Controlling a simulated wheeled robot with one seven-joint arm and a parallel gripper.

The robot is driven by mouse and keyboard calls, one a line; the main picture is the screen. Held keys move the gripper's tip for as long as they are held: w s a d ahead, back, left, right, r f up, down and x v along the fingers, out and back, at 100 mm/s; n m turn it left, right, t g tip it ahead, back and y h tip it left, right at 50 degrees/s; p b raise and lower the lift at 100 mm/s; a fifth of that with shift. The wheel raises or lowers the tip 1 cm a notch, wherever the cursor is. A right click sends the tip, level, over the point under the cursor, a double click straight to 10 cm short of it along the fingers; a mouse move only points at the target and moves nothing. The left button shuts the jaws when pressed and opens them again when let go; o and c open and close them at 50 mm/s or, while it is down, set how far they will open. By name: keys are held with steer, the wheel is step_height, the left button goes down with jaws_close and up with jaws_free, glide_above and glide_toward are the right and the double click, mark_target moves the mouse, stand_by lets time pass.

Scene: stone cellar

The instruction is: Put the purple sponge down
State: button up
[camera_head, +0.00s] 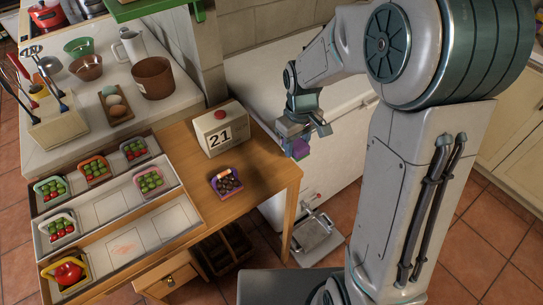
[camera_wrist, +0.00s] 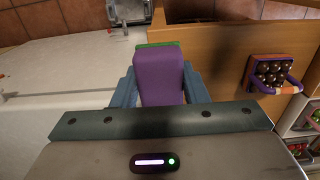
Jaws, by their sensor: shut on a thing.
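My gripper (camera_head: 296,136) is shut on the purple sponge (camera_head: 301,150). It holds the sponge in the air, just off the right edge of the wooden table (camera_head: 262,162) and in front of the white chest (camera_head: 342,130). In the wrist view the purple sponge (camera_wrist: 160,78) sits between my two blue fingers, with a green layer along its far edge. The wrist view also shows the white chest (camera_wrist: 50,70) on the left and the brown wooden table (camera_wrist: 225,70) on the right.
A calendar block (camera_head: 221,130) reading 21 and a small purple-rimmed basket of dark balls (camera_head: 227,182) stand on the table. The table's front right part is bare. Left are trays with fruit baskets (camera_head: 94,170). A grey metal device (camera_head: 318,236) stands low beside the table.

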steer(key=p, duration=0.1)
glide_above(271, 163)
step_height(271, 163, down, 4)
steer(key=shift+s+f, duration=0.1)
steer(key=shift+f+p, duration=0.45)
steer(key=shift+f, duration=1.6)
steer(key=shift+f, duration=0.15)
steer(key=o, duration=1)
steer(key=shift+o, duration=0.2)
step_height(271, 163, up, 12)
steer(key=b, duration=0.1)
steer(key=s+d+r+m+t, duration=0.1)
steer(key=s+d+r+m, duration=0.2)
steer(key=s+d, duration=0.4)
steer(key=s+d+r+m+t, duration=0.2)
steer(key=s+d+r, duration=0.4)
steer(key=s, duration=0.6)
steer(key=shift+d+m, duration=0.45)
steer(key=shift+m, duration=0.45)
